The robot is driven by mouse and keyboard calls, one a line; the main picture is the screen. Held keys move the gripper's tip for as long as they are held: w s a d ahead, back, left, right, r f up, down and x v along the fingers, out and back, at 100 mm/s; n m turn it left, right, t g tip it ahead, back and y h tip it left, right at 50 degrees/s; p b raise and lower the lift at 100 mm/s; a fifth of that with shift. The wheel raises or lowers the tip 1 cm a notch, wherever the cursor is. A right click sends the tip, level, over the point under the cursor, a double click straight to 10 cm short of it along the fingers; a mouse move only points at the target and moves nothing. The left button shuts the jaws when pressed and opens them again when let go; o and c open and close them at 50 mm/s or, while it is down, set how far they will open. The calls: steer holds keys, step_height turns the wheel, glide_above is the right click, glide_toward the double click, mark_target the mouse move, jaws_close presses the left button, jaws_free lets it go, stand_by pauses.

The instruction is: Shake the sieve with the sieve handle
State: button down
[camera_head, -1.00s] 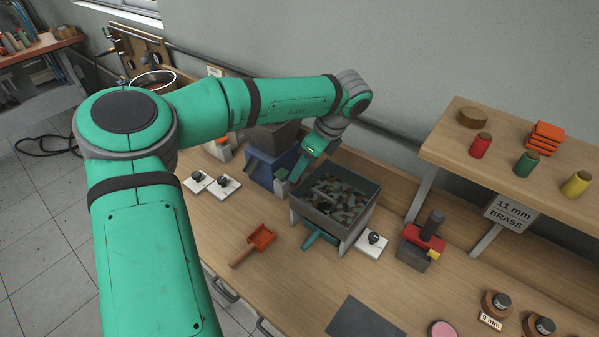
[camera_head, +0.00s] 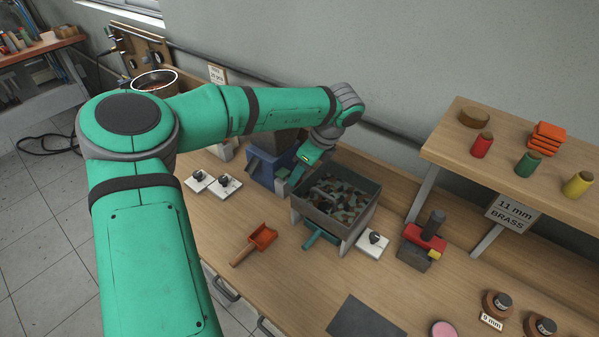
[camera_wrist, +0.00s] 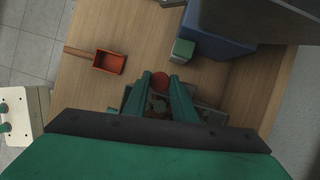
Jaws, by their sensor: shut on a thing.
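The sieve (camera_head: 358,214) is a grey open box on a stand on the workbench, filled with mixed dark green, brown and grey pieces. A teal tray (camera_head: 318,236) shows beneath it. My gripper (camera_head: 296,176) is at the sieve's back left corner in the head view. In the wrist view my gripper (camera_wrist: 160,85) has its two green fingers closed on either side of a round red knob, which I take as the sieve handle (camera_wrist: 160,80). The rest of the handle is hidden by the fingers. The sieve shows only partly behind them.
A blue machine with a grey hopper (camera_head: 265,170) stands close left of the sieve. An orange scoop (camera_head: 262,238) lies front left. A white switch plate (camera_head: 373,244) and a red-topped block (camera_head: 425,237) stand to the right. A raised shelf (camera_head: 505,155) is farther right.

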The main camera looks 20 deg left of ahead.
steer(key=s, duration=0.2)
steer(key=s+a, duration=0.2)
steer(key=s, duration=0.1)
steer(key=shift+s, duration=0.3)
steer(key=c, duration=1.5)
jaws_free()
steer(key=shift+o, duration=0.2)
steer(key=v, duration=1)
steer(key=shift+r, duration=0.4)
steer(key=shift+d, duration=0.15)
